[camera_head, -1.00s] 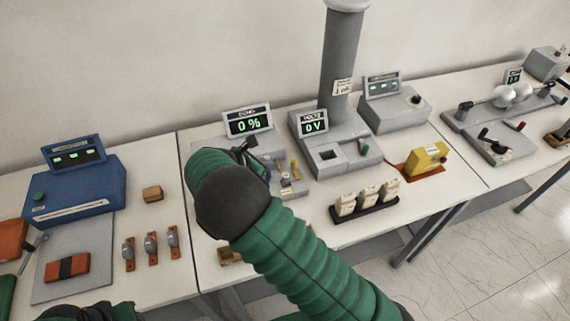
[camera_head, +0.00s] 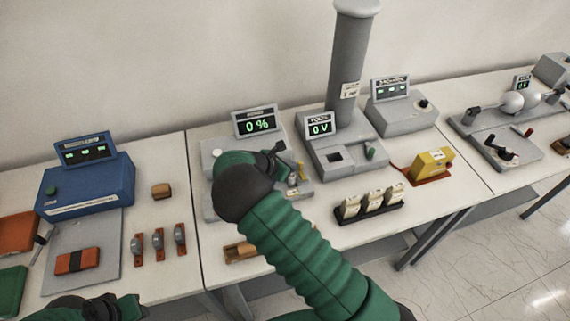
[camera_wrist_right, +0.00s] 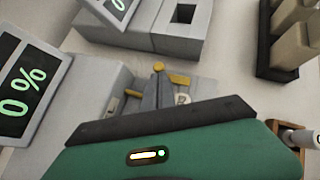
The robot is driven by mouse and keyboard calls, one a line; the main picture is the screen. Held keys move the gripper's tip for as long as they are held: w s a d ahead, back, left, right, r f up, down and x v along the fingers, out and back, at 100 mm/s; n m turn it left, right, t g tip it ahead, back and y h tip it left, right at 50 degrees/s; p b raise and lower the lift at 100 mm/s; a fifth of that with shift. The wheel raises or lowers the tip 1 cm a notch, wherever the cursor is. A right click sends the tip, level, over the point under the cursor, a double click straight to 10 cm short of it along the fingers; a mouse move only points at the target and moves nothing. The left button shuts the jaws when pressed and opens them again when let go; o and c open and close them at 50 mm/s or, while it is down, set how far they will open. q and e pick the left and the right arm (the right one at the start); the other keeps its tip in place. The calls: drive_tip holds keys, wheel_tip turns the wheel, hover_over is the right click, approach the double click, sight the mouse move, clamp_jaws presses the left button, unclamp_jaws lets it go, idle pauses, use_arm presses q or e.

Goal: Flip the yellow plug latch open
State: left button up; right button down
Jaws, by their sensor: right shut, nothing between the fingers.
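Small yellow parts (camera_wrist_right: 180,79) show on the grey unit with the "0 %" display, in the right wrist view. I cannot tell which of them is the plug latch or whether it is open. In the head view yellow shows at the unit's right end (camera_head: 301,170), just right of my right gripper (camera_head: 279,152). That gripper is shut and empty over the unit, and my green arm hides part of the unit. In the wrist view my green housing covers the lower part. My left gripper (camera_head: 95,308) is dark at the bottom left edge, its fingers unclear.
A grey unit with a "0 V" display (camera_head: 319,125) and tall column (camera_head: 347,70) stands to the right. A black rack of cream blocks (camera_head: 369,211) lies in front, a yellow box (camera_head: 433,161) farther right. A blue unit (camera_head: 87,188) stands left.

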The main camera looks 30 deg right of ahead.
drive_tip(key=shift+w+d+f+m+g, duration=0.15)
drive_tip(key=shift+d+m+g, duration=0.1)
drive_tip(key=shift+m+g, duration=0.45)
idle(0.5)
drive_tip(key=shift+w+d+m+b, duration=0.15)
drive_tip(key=shift+m+b, duration=0.35)
drive_tip(key=shift+w+d+f+m+g+b, duration=0.1)
drive_tip(key=shift+d+m+g+b, duration=0.1)
drive_tip(key=shift+m+g+b, duration=0.35)
drive_tip(key=shift+w+d+f+m+g+b, duration=0.1)
drive_tip(key=shift+d+m+g+b, duration=0.1)
drive_tip(key=shift+m+g+b, duration=0.3)
drive_tip(key=shift+d+m+g, duration=0.15)
drive_tip(key=shift+m+g, duration=0.2)
drive_tip(key=shift+m, duration=0.1)
drive_tip(key=shift+d+r, duration=0.15)
drive_tip(key=shift+d, duration=0.1)
drive_tip(key=shift+r, duration=0.1)
drive_tip(key=shift+s+a+r, duration=0.1)
